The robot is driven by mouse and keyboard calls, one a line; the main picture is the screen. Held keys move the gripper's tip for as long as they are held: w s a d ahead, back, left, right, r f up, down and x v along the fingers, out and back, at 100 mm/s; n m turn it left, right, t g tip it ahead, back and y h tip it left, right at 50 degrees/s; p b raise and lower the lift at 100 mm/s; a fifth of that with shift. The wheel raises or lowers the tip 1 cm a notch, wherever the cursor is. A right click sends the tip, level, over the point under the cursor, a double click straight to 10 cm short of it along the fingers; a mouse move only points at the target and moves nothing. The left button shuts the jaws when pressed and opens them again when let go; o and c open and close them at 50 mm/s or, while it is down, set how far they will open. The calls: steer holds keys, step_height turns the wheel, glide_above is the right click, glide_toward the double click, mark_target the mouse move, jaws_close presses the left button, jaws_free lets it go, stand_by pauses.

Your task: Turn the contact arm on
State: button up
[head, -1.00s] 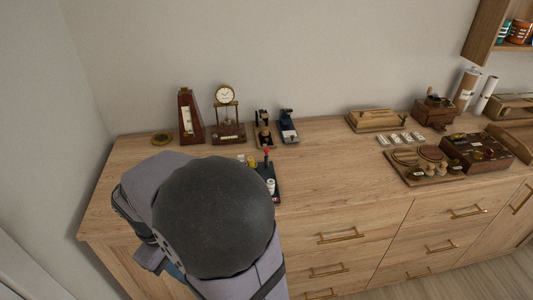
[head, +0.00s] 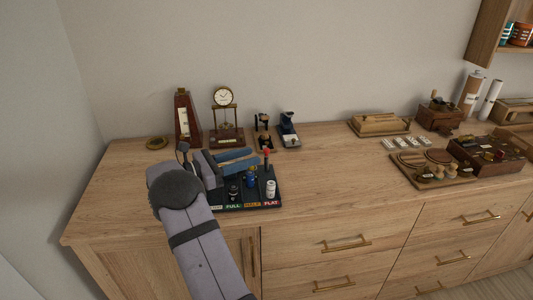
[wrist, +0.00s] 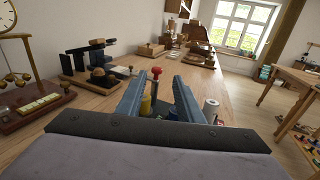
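A dark tester tray (head: 277,190) with colored labels on its front edge, FULL, HALF and FLAT among them, sits near the dresser's left front. A dark upright lever with a red knob (head: 267,152), likely the contact arm, stands at its right rear. The knob also shows in the wrist view (wrist: 156,71). Small batteries stand on the tray, including a blue one (head: 251,178) and a white one (head: 270,188). My gripper (head: 255,158) reaches over the tray from the left, its blue fingers apart and empty. In the wrist view the knob appears between the fingertips; contact is not visible.
Behind the tray stand a metronome (head: 186,118), a brass clock (head: 224,97) and two small dark devices (head: 263,133) (head: 288,130). A wooden tray (head: 431,180) and a dark box (head: 489,155) are at right. The dresser top between is clear.

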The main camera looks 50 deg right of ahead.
mark_target(267, 149)
steer(key=shift+w+d, duration=0.15)
steer(key=shift+w, duration=0.05)
steer(key=shift+p+x, duration=0.6)
steer(key=shift+x, duration=3.05)
steer(key=shift+r, duration=0.15)
jaws_close()
